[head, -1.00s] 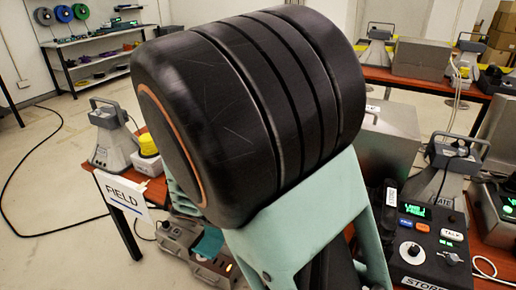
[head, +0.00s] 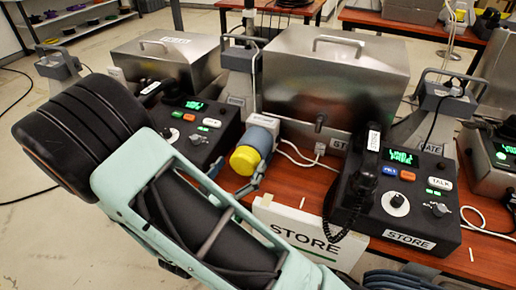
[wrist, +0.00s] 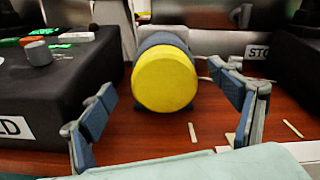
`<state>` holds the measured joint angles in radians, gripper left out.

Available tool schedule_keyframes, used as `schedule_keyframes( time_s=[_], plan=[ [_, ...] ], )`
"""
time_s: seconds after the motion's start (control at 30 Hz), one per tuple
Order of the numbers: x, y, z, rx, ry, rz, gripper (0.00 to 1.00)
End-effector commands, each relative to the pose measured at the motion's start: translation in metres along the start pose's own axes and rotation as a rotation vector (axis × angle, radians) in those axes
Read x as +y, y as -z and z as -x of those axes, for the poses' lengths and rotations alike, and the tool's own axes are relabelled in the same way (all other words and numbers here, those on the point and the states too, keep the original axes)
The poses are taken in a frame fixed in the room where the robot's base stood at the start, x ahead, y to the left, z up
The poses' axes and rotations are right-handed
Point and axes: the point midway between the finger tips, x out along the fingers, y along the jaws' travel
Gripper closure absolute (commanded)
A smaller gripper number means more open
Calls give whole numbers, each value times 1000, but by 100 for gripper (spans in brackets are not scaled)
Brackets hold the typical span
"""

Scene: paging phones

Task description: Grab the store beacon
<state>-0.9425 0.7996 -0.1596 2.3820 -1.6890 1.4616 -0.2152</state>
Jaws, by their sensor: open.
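What looks like the store beacon (head: 244,161), a cylinder with a yellow end and a blue-grey body, sits on the red-brown table between two black paging phones. In the wrist view the beacon (wrist: 165,77) shows its round yellow end toward me, near the middle. My gripper (wrist: 162,82) is open, with one finger left and one right of the beacon. Nothing is clamped, and clear gaps show beside it. In the head view my arm comes from the lower left and partly hides the near side of the gripper.
The STORE phone (head: 400,197) with its handset stands right of the beacon; another phone (head: 190,125) stands left. A steel box (head: 335,85) is behind. A STORE sign (head: 300,228) hangs at the table's front edge. A white cable and small pale strips lie on the table.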

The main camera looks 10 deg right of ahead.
Motion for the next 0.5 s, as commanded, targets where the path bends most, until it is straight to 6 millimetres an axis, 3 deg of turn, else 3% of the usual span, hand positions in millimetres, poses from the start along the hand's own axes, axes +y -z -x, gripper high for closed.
schedule_keyframes(
  time_s=[0.5],
  plan=[
    [-5, -1, -63, 0, 5, -2, 17]
  ],
)
